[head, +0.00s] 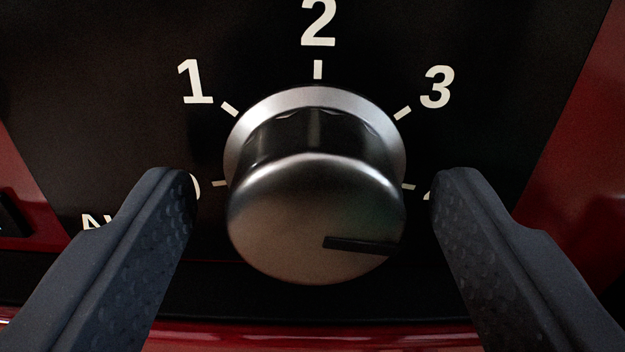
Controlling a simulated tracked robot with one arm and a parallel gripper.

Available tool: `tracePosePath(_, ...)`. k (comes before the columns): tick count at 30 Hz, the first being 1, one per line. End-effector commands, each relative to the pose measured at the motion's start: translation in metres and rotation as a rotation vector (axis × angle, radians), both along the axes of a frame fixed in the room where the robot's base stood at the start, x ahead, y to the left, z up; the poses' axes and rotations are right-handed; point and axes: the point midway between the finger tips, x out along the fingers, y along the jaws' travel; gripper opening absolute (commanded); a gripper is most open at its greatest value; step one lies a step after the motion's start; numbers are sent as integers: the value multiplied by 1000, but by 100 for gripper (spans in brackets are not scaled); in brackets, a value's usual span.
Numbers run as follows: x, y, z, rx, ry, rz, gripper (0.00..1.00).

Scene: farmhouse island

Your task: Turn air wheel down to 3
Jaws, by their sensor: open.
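The air wheel (300,220) is a silver round knob with a black fluted collar and a pale ring behind it, in the middle of the head view. A dark pointer line (362,245) on its face points right and slightly down, towards the tick at the right, whose number is mostly hidden behind my right finger. The numeral 3 (437,87) stands at the upper right with its own tick. My gripper (315,190) is open, one dark finger on each side of the knob, with a gap between each finger and the knob.
The knob sits on a black panel (130,45) with numerals 1 (195,81) and 2 (318,22) above it. A 0 and some lettering at the left are partly covered by my left finger. Red surfaces (590,140) flank the panel, and a dark ledge runs below.

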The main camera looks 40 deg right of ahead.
Motion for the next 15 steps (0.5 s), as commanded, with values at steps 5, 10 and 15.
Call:
tracePosePath(5, 0, 0, 0, 1, 1, 0, 65)
tracePosePath(10, 0, 0, 0, 1, 1, 0, 31)
tracePosePath(15, 0, 11, -1, 1, 1, 6, 21)
